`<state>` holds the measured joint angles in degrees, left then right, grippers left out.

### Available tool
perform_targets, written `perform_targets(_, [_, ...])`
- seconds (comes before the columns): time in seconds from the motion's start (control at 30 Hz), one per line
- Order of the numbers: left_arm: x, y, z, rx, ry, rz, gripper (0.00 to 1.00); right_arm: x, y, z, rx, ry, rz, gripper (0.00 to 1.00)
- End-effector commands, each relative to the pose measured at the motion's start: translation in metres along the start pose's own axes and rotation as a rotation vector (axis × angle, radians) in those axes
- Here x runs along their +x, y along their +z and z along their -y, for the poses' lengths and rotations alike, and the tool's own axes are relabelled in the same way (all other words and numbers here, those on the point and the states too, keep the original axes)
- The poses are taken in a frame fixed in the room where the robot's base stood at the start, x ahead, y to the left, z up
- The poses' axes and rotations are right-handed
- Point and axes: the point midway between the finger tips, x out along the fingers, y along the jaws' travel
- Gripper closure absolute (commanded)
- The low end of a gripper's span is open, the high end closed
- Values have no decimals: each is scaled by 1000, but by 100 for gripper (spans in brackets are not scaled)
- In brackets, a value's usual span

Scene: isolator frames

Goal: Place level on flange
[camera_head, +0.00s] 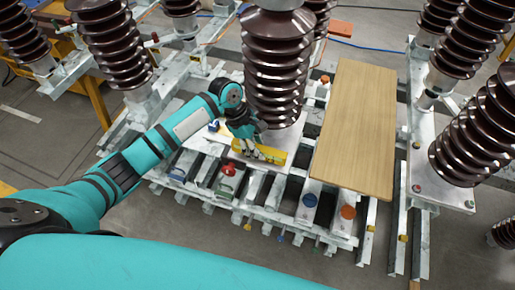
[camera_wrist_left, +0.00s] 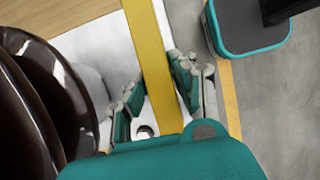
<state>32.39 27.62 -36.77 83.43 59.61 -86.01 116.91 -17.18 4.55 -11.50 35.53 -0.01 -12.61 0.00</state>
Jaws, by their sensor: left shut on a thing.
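The yellow level (camera_head: 270,155) is a long bar in front of the base of the central brown insulator (camera_head: 276,70). My left gripper (camera_head: 252,149) is shut on the level. In the left wrist view the level (camera_wrist_left: 148,60) runs between the two fingers of my left gripper (camera_wrist_left: 155,90). The pale metal flange (camera_head: 284,137) is under the insulator, and the level is at its front edge. I cannot tell whether the level touches the flange. My right gripper is not in view.
A wooden board (camera_head: 357,125) lies right of the central insulator. More brown insulators (camera_head: 472,130) stand at the sides. A metal frame with rails (camera_head: 280,215) is below, with coloured caps, including a blue one (camera_head: 310,200) and an orange one (camera_head: 348,212).

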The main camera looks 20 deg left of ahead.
Motion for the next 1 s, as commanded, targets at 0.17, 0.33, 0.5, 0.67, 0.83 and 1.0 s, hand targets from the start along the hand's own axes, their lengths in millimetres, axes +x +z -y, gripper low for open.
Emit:
perform_targets(0.17, [12,-5,0,0,2,1,100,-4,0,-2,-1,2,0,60])
perform_targets(0.33, [13,-5,0,1,2,1,100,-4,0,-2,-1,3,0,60])
perform_targets(0.5, [13,-5,0,1,1,0,53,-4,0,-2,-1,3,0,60])
perform_targets(0.67, [13,-5,0,1,1,1,51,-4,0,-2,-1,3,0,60])
perform_targets(0.83, [10,-5,0,1,2,1,51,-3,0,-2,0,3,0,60])
perform_targets(1.0, [-12,-5,-1,3,4,1,51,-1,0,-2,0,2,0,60])
